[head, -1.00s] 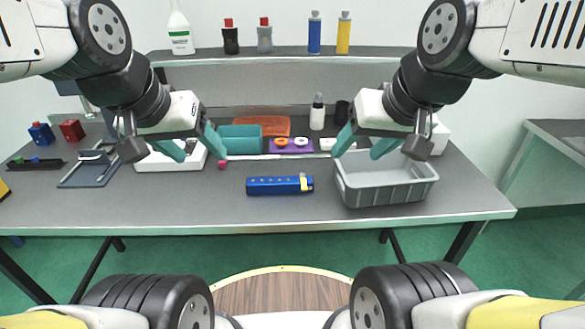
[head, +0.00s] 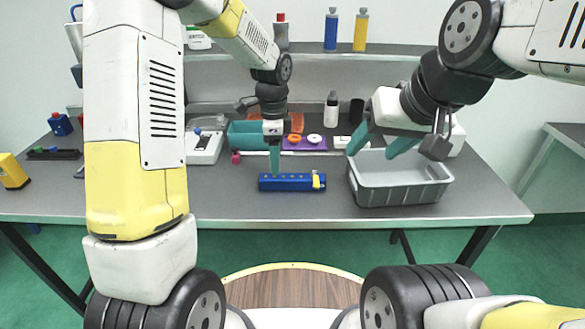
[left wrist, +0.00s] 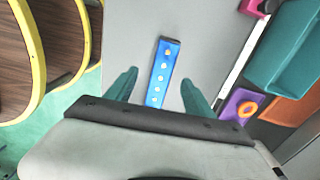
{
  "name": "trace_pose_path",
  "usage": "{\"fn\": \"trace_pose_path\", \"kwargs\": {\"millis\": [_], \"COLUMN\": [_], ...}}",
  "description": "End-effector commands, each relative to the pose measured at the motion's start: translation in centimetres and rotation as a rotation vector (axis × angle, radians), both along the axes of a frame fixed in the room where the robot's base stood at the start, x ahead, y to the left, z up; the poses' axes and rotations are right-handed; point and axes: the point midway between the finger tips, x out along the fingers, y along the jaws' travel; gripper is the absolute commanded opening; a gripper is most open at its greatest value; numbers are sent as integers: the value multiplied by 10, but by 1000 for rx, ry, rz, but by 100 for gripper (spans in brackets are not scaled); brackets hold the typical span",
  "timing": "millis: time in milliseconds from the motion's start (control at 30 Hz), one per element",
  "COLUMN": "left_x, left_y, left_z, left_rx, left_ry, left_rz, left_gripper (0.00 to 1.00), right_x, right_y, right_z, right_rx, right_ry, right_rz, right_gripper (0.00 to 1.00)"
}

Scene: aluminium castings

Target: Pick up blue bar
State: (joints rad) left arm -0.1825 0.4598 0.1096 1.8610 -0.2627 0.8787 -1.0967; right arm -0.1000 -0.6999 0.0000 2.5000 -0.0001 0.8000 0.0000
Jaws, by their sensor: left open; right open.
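The blue bar (head: 290,183) lies flat on the grey table near its front, with a yellow piece at its right end. In the left wrist view the bar (left wrist: 162,75) shows a row of light dots along its top. My left gripper (head: 275,170) is above the bar's left part in the head view. In the left wrist view the left gripper (left wrist: 160,85) is open, with one teal finger on each side of the bar; I cannot tell the exact height. My right gripper (head: 372,150) is open and empty over the grey bin.
The grey bin (head: 400,195) stands right of the bar. Behind the bar are a teal bin (head: 247,140), a purple tray (head: 305,147) with rings and a small red object (head: 236,158). A white device (head: 205,147) stands left. The table front is clear.

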Motion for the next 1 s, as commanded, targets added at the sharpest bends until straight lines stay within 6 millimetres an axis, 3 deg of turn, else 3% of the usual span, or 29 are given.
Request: {"fn": "trace_pose_path", "kwargs": {"millis": [633,933,1000], "left_x": [7,7,7], "left_y": [1,1,1], "left_z": [-77,-82,-82], "left_rx": [4,3,3], "left_ry": [8,6,6], "left_rz": [-20,-19,-19], "left_gripper": [62,62,50], "right_x": [0,0,0], "right_y": [0,0,0], "right_z": [0,0,0], "right_rx": [0,0,0], "right_ry": [0,0,0], "right_rz": [0,0,0], "right_gripper": [58,58,58]}}
